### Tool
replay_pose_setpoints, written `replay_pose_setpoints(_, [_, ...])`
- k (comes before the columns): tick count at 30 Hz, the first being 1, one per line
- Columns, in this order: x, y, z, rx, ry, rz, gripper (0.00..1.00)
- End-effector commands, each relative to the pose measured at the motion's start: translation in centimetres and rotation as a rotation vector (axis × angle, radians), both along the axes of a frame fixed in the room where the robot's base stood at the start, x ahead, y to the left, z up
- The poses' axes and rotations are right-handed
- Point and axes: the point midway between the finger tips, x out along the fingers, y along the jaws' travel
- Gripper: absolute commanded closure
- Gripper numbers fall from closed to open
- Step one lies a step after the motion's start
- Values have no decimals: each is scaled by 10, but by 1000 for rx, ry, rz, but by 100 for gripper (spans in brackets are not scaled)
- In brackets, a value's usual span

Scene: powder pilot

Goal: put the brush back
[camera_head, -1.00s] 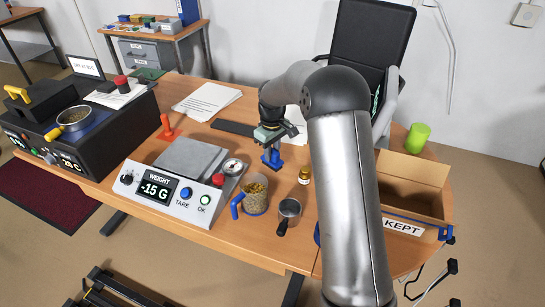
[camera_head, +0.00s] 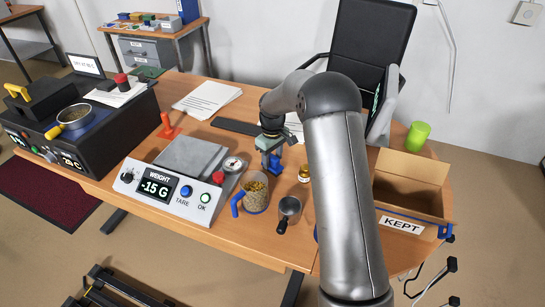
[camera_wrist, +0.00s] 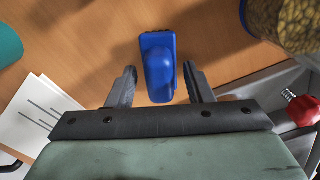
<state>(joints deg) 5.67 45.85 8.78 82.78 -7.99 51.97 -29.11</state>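The blue brush-like tool (camera_head: 274,165) is at the middle of the table, below my gripper (camera_head: 272,143). In the wrist view the blue tool (camera_wrist: 158,66) lies between the two fingers of my gripper (camera_wrist: 163,82), with a visible gap on each side. The gripper looks open and not closed on it.
Close by are the scale (camera_head: 190,160) reading -15 G, a blue-handled jug of granules (camera_head: 254,192), a metal cup (camera_head: 289,208) and a small jar (camera_head: 304,173). An open KEPT box (camera_head: 402,225) stands right. Papers (camera_head: 208,100) and a dark strip (camera_head: 237,126) lie behind.

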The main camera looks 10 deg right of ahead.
Motion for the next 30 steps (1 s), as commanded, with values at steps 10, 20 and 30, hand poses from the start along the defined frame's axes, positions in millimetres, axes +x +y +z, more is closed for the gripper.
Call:
replay_pose_setpoints(10, [1,0,16,0,-2,0,53])
replay_pose_setpoints(20, [1,0,86,-1,-4,-1,53])
replay_pose_setpoints(30, [-6,1,128,-2,-3,-7,53])
